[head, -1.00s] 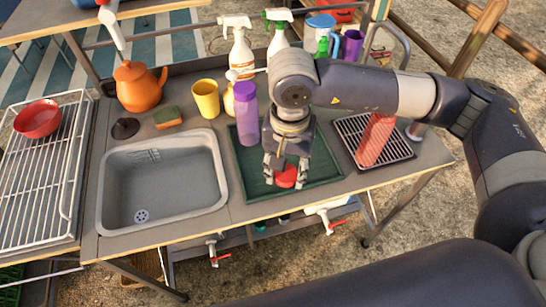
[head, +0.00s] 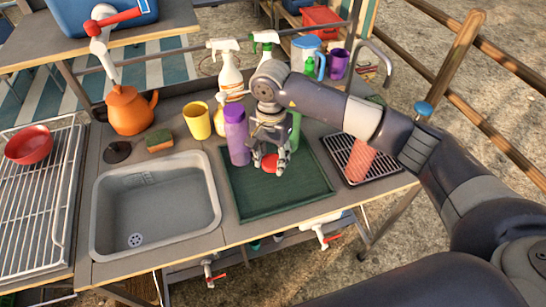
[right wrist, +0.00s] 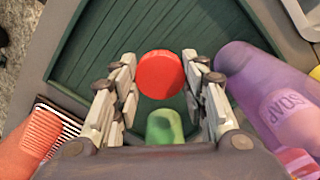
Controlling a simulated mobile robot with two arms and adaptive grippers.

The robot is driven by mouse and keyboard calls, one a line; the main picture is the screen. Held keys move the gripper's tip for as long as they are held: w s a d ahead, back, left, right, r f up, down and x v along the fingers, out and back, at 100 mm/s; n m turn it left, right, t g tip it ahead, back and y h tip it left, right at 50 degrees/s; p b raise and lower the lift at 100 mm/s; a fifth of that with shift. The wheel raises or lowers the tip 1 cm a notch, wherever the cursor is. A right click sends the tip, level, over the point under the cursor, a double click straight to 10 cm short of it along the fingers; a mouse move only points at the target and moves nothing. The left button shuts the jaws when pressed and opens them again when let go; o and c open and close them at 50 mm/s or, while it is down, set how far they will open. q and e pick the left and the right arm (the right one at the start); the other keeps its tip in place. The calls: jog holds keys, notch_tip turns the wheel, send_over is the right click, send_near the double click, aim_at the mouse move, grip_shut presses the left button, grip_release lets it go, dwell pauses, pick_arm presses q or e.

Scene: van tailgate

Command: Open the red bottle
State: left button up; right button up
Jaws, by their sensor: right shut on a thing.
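The red bottle (head: 360,160) stands on a black rack at the right of the counter in the head view. It also shows at the left edge of the right wrist view (right wrist: 35,142), with a ridged end. My right gripper (head: 269,168) is above the green tray, left of and apart from the bottle. Its fingers are shut on a round red cap (right wrist: 160,74), which also shows between the fingertips in the head view (head: 270,163). My left gripper is not in view.
A purple soap bottle (head: 237,135) and a green bottle (right wrist: 164,127) stand close to my right gripper at the back of the green tray (head: 285,205). The tray's front is clear. A sink (head: 155,205) lies to the left; the black rack (head: 385,165) is at the right.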

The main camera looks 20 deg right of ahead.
aim_at(273, 156)
jog(key=shift+w+d, duration=0.3)
jog(key=shift+w, duration=0.2)
jog(key=shift+w+d+f+p, duration=0.1)
jog(key=shift+w+f+p, duration=0.05)
jog(key=shift+f+p, duration=0.25)
notch_tip(273, 156, down, 2)
jog(key=shift+f+p, duration=0.1)
jog(key=shift+p, duration=0.45)
jog(key=shift+f, duration=0.3)
jog(key=shift+f, duration=0.2)
jog(key=o, duration=1.2)
jog(key=shift+c, duration=0.2)
